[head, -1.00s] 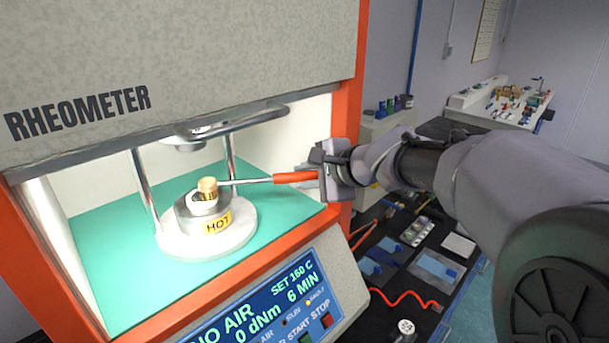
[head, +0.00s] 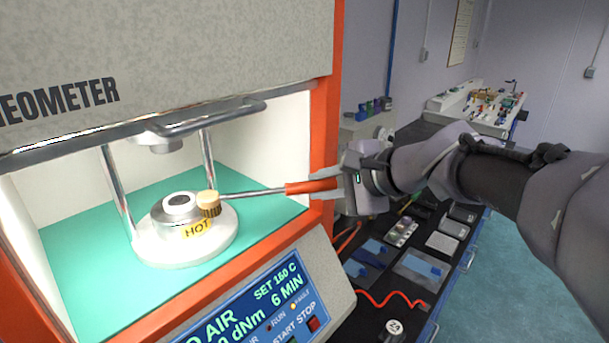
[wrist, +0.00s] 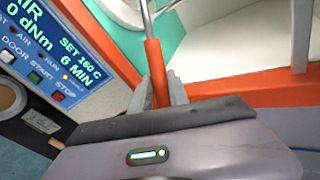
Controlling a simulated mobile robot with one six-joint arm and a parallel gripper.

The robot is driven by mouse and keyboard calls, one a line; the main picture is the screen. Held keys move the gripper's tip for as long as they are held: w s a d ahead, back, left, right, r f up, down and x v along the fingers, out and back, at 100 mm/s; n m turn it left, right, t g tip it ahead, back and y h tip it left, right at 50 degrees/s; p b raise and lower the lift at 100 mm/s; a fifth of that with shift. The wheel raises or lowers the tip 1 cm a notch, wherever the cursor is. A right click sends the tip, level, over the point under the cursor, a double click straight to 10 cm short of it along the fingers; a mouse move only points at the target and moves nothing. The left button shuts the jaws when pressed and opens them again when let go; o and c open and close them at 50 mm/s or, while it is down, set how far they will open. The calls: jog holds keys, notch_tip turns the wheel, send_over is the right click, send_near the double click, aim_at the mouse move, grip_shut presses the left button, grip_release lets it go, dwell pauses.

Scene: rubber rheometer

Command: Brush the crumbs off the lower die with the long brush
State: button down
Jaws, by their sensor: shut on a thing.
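My gripper (head: 328,184) is shut on the orange handle of the long brush (head: 308,187), at the right side of the rheometer's opening. In the wrist view the handle (wrist: 156,72) runs up between the two fingers (wrist: 160,90). The brush's thin rod reaches left into the chamber. Its wooden head with dark bristles (head: 208,203) is at the right edge of the lower die (head: 180,206); I cannot tell whether it touches. The die is a metal disc with a white ring and dark centre, on a round white base with a yellow HOT label. I cannot make out any crumbs on it.
The upper die (head: 165,143) hangs above, between metal posts. The chamber has a green floor (head: 85,240) and an orange frame (head: 324,150) close to my gripper. A control panel (head: 270,305) is below. A dark bench (head: 430,285) with pouches and a red coiled cord lies right.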

jog(key=s+d+b, duration=0.2)
jog(key=s+d, duration=0.5)
jog(key=shift+d, duration=0.15)
